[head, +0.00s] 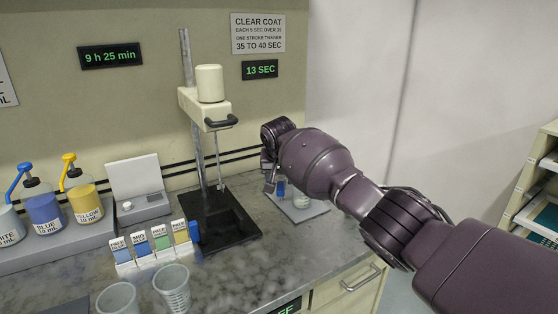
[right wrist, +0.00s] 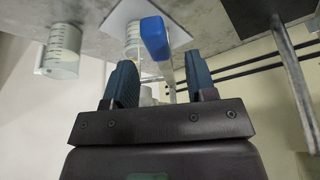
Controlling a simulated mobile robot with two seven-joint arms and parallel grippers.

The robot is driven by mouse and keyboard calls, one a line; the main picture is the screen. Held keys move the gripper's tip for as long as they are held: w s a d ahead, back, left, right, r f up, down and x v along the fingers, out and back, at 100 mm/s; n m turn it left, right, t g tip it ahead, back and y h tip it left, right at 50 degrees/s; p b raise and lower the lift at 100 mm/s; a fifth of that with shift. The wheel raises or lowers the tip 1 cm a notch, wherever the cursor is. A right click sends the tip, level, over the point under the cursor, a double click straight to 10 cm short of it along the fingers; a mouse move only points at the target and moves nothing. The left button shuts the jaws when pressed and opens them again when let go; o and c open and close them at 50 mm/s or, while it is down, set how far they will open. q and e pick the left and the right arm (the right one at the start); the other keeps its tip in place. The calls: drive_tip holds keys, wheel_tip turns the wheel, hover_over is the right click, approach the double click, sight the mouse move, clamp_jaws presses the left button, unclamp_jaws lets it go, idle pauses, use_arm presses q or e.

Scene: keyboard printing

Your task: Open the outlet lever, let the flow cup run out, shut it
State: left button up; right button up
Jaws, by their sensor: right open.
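The cream flow cup (head: 209,84) sits upright on a cream bracket (head: 200,109) of a stand. A dark outlet lever (head: 221,122) sticks out at the front under the cup. A thin pale line (head: 218,155) runs down from below the lever towards the black base (head: 222,222). My left gripper is not in view.
A blue-capped item (right wrist: 154,39) and a clear graduated cup (right wrist: 62,50) are beyond my right fingers. A timer (head: 260,70) reads 13 SEC. Labelled pump bottles (head: 43,208), a strip box (head: 156,243) and clear cups (head: 172,287) stand left and front.

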drive_tip(key=v, duration=0.7)
drive_tip(key=shift+a, duration=0.1)
idle(1.0)
idle(2.4)
idle(0.7)
idle(0.7)
drive_tip(key=shift+f, duration=0.15)
